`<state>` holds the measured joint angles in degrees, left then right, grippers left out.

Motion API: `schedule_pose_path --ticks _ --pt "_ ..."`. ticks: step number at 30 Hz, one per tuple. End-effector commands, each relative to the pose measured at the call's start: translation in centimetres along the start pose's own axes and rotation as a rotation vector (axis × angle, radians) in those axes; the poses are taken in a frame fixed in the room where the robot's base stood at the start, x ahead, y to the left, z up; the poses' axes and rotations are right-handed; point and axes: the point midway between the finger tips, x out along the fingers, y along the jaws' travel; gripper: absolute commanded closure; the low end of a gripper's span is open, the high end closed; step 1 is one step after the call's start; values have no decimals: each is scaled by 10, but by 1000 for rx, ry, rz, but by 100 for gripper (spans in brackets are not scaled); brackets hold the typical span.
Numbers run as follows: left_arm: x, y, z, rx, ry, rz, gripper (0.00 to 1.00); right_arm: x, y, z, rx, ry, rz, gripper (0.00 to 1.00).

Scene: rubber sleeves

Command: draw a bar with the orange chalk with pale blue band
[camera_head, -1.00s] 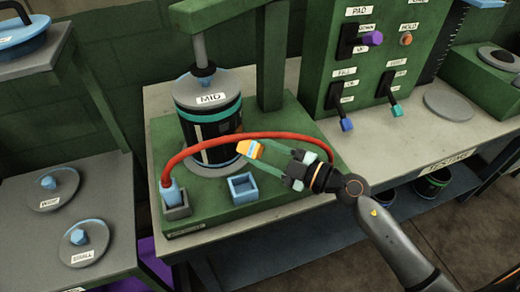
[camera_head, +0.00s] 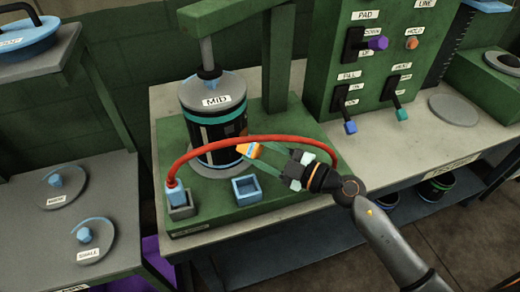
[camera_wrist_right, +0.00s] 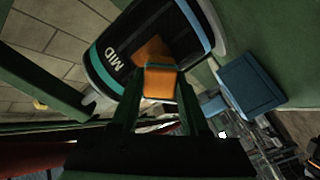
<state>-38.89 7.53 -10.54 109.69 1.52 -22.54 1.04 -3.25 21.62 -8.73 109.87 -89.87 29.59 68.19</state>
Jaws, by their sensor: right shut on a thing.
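My right gripper (camera_head: 262,155) is shut on the orange chalk with pale blue band (camera_head: 249,150). The chalk sticks out of the fingertips toward the dark sleeve marked MID (camera_head: 205,128), which stands upright on the green press base. In the right wrist view the chalk (camera_wrist_right: 158,84) sits between the fingers, in front of the sleeve wall (camera_wrist_right: 118,62). An orange patch (camera_wrist_right: 151,48) shows on that wall just beyond the chalk; a bit of orange also shows at the sleeve's right side in the head view. I cannot tell whether chalk and wall touch. My left gripper is not in view.
A red hose (camera_head: 262,139) arches in front of the sleeve, close to my right gripper. An open pale blue square holder (camera_head: 246,191) stands on the green base (camera_head: 215,212). A green control panel (camera_head: 392,60) with levers is at the right. Lids (camera_head: 92,243) lie on the left bench.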

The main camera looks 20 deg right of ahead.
Motion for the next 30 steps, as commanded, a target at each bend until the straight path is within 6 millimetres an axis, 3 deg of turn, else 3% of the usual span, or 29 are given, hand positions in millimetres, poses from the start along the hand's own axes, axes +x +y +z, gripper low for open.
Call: schedule_pose_path --ticks 14,30 --pt "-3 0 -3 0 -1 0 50 8 1 0 0 1 1 100" --pt "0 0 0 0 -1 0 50 5 28 28 -1 0 1 100"
